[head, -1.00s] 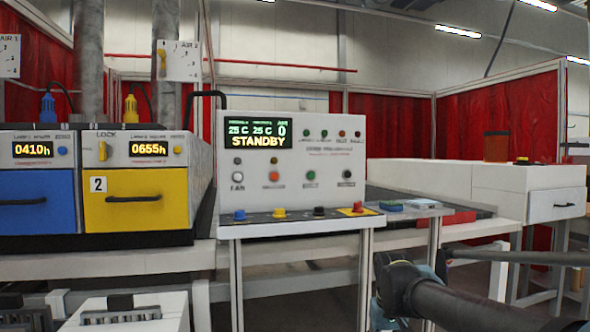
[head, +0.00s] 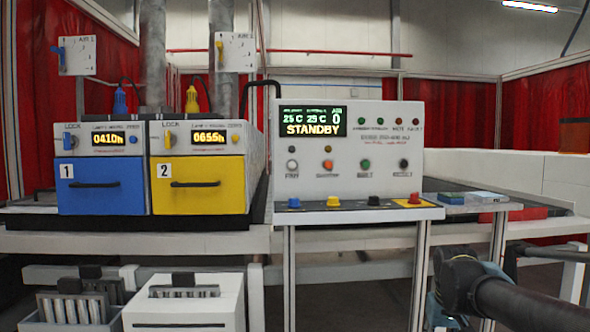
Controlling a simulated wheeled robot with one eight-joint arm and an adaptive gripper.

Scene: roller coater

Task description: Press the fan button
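The white control panel (head: 375,122) stands on a table in the middle of the head view. Its display (head: 312,121) reads STANDBY. The fan button (head: 292,164) is a small pale round button at the lower left of the panel face, above a label that read FAN in the earlier frame. Orange, green and black buttons sit to its right. Part of my dark arm shows at the lower right, in front of the table and well apart from the panel. My gripper cannot be made out.
A blue drawer unit (head: 100,185) and a yellow drawer unit (head: 199,185) stand left of the panel. Coloured knobs line the ledge (head: 345,214) below it. White boxes with dark plates (head: 183,308) stand at the lower left. Blue boxes (head: 486,197) lie to the right.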

